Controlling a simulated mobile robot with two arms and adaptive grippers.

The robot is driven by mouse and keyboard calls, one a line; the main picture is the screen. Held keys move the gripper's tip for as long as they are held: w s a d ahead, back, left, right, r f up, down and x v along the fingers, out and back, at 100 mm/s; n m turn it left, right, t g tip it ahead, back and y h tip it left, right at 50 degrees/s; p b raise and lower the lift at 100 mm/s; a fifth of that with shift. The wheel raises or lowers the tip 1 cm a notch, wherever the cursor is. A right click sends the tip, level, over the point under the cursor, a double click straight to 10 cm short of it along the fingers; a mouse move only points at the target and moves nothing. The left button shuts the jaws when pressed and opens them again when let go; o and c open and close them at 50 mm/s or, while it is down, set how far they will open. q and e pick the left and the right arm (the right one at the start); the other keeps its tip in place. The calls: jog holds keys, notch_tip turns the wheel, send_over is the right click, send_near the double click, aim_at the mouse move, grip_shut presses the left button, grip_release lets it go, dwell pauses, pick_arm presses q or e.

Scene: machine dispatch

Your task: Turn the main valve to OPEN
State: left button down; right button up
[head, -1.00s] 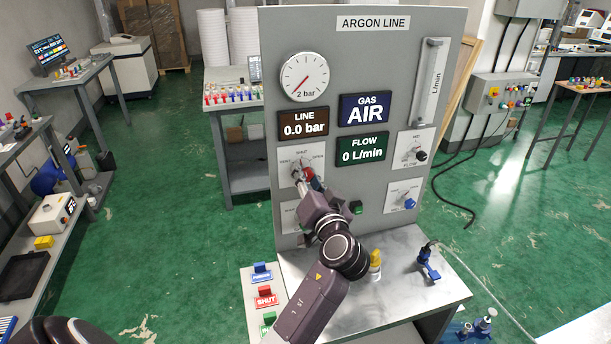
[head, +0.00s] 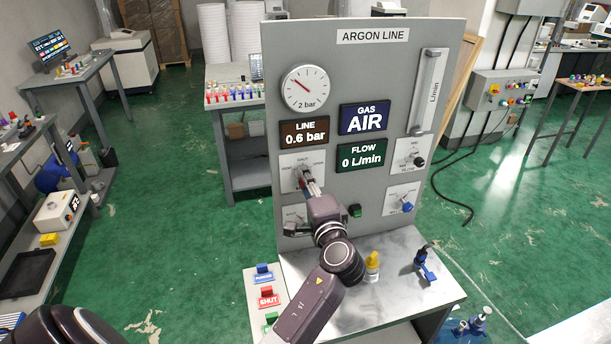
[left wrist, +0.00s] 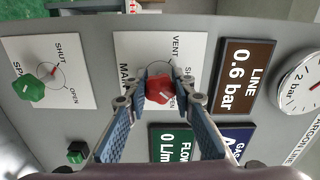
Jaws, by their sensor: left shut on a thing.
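The main valve's red knob (left wrist: 159,89) sits on a white plate (left wrist: 128,50) with VENT, SHUT and OPEN marks. In the left wrist view my left gripper (left wrist: 160,80) has its two fingers shut on the knob from both sides. In the head view my left gripper (head: 311,186) reaches the valve plate (head: 290,160) on the argon panel (head: 440,40) and hides most of the knob. The knob's pointer is hidden, so its exact angle cannot be told. The LINE display (head: 304,132) reads 0.6 bar. My right gripper is not in view.
A green knob (left wrist: 28,88) on a neighbouring plate and a green button (head: 355,210) are close to my arm. The GAS display (head: 364,117) reads AIR; FLOW (head: 361,154) reads 0 L/min. A yellow-capped bottle (head: 372,267) stands on the metal shelf (head: 400,290).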

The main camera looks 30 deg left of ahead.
pick_arm(q)
jog(key=shift+m+p, duration=0.8)
jog(key=shift+m, duration=1.2)
jog(key=c, duration=1.6)
grip_release()
jog(key=shift+d, duration=0.1)
jog(key=v, duration=1.2)
